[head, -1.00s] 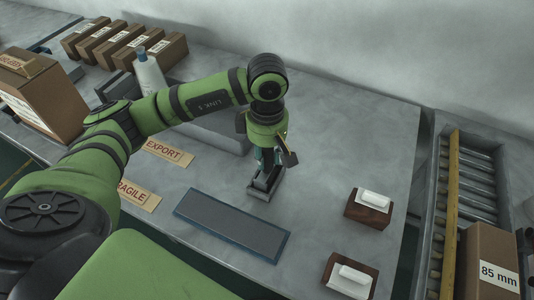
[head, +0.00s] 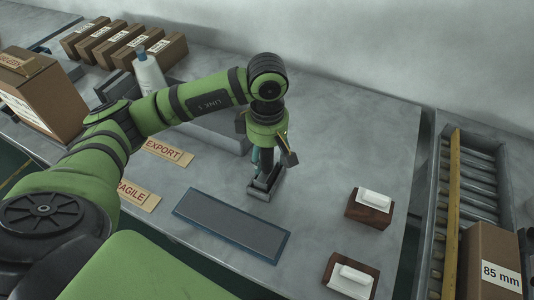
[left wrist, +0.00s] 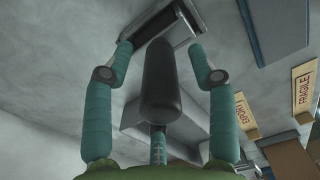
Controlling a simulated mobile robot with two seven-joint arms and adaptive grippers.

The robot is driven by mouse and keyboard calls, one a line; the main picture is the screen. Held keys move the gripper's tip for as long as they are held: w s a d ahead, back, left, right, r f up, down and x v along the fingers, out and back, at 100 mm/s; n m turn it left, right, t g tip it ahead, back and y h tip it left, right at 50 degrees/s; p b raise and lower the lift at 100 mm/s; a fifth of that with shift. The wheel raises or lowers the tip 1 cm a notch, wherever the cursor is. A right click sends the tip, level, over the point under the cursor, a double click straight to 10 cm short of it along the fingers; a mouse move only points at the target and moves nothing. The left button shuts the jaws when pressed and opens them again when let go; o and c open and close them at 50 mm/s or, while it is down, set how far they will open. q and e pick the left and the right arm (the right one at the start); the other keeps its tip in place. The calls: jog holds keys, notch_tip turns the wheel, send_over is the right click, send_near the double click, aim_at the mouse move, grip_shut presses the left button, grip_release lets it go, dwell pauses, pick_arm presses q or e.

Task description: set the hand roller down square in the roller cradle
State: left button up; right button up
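The hand roller's dark handle (left wrist: 159,82) stands between the spread teal fingers of my left gripper (left wrist: 162,48), with gaps on both sides in the left wrist view. In the head view the gripper (head: 268,160) hangs over the roller cradle (head: 262,195), around the handle, and is open. The cradle's end (left wrist: 186,27) also shows in the left wrist view, beyond the handle. The roller appears to be down in the cradle. Its lower part is mostly hidden, so I cannot tell whether it sits fully square. My right gripper is not in view.
A dark blue-edged mat (head: 232,224) lies in front of the cradle. Two wooden blocks with white pieces stand to the right, one (head: 369,207) behind the other (head: 349,277). EXPORT (head: 168,152) and FRAGILE labels lie left.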

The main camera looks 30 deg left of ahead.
pick_arm(q)
notch_tip(320, 180, up, 12)
dwell(0.7)
